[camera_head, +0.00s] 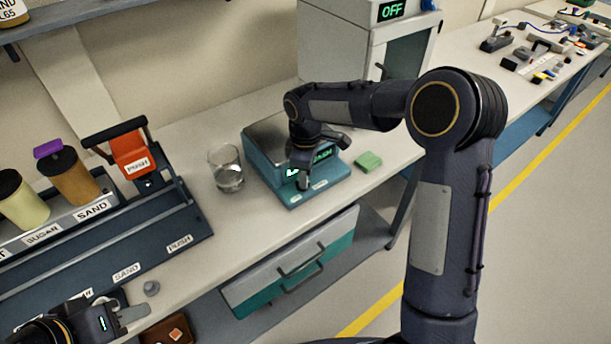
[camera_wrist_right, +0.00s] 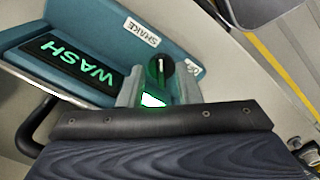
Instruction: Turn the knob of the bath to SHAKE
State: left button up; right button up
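The bath (camera_head: 262,150) is a teal box with a steel top on the bench; its green display reads WASH, also in the right wrist view (camera_wrist_right: 70,62). Its round black knob (camera_wrist_right: 160,72) has a white pointer line and sits on the front panel. A SHAKE label (camera_wrist_right: 142,32) is beside it; another label is partly hidden by a finger. My right gripper (camera_wrist_right: 158,85) is at the panel, one grey finger on either side of the knob, with slim gaps visible; contact is unclear. My left gripper (camera_head: 126,312) is low at the left, away from the bath, apparently open and empty.
A glass beaker (camera_head: 227,168) stands left of the bath and a green block (camera_head: 368,161) right of it. A dispenser rack (camera_head: 170,225) fills the left bench. A cabinet showing OFF (camera_head: 345,45) stands behind. A drawer (camera_head: 295,270) with handles is below the bench.

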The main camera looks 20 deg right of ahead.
notch_tip(320, 180, up, 7)
jog(key=shift+f, duration=0.2)
dwell(0.4)
jog(key=shift+s+d+r, duration=0.1)
jog(key=shift+s+r, duration=0.05)
jog(key=s+d+r+m+t+y, duration=0.1)
jog(key=s+d+r+m, duration=0.15)
jog(key=s, duration=0.45)
jog(key=s+d+r+m+t+y, duration=0.1)
jog(key=s+d+r+m, duration=0.1)
jog(key=s+m, duration=0.35)
jog(key=s+d+r+m+t+y, duration=0.1)
jog(key=s+d+r+t, duration=0.1)
jog(key=s, duration=0.6)
jog(key=s+a+f+m+t, duration=0.1)
jog(key=s+f+m, duration=0.3)
jog(key=s, duration=0.4)
jog(key=shift+s+a+m+t+y, duration=0.15)
jog(key=shift+a+m+t+y, duration=0.2)
jog(key=shift+a+m, duration=0.2)
